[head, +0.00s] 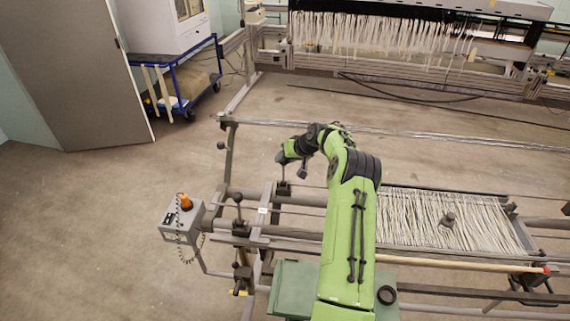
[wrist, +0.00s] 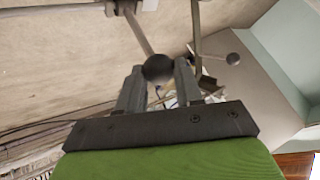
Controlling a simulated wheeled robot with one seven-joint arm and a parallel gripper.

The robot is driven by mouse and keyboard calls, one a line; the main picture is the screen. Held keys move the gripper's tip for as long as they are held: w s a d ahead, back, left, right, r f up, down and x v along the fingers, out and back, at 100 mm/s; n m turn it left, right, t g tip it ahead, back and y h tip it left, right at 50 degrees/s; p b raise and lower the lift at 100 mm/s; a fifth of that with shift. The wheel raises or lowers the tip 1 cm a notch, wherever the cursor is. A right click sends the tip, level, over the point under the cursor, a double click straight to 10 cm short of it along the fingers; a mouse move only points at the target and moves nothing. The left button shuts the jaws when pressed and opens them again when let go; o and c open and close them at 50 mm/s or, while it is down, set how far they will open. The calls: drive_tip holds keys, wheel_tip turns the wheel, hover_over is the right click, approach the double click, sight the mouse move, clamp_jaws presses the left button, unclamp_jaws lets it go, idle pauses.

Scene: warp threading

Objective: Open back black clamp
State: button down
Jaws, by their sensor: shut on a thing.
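The back black clamp (head: 283,187) sits on the frame's rail in the head view, just below my gripper (head: 283,158). Its thin lever rises towards my gripper. In the wrist view, a dark ball knob (wrist: 158,67) on the end of a lever (wrist: 140,33) sits between my two fingertips, and my gripper (wrist: 158,78) is shut on it.
Another black clamp (head: 238,198) with a ball lever stands at front left. A control box (head: 182,220) with an orange button is at left. White warp threads (head: 455,222) lie right of my arm.

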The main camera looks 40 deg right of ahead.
drive_tip(key=shift+w+d, duration=0.55)
drive_tip(key=shift+d, duration=0.4)
drive_tip(key=c, duration=1.2)
unclamp_jaws()
drive_tip(key=o, duration=0.5)
drive_tip(key=shift+w+d+f, duration=0.15)
drive_tip(key=shift+d+f, duration=0.1)
drive_tip(key=shift+c, duration=0.2)
drive_tip(key=shift+a, duration=0.1)
drive_tip(key=shift+a+r, duration=0.15)
drive_tip(key=v, duration=1.5)
drive_tip(key=shift+s+r, duration=0.25)
drive_tip(key=shift+r, duration=0.05)
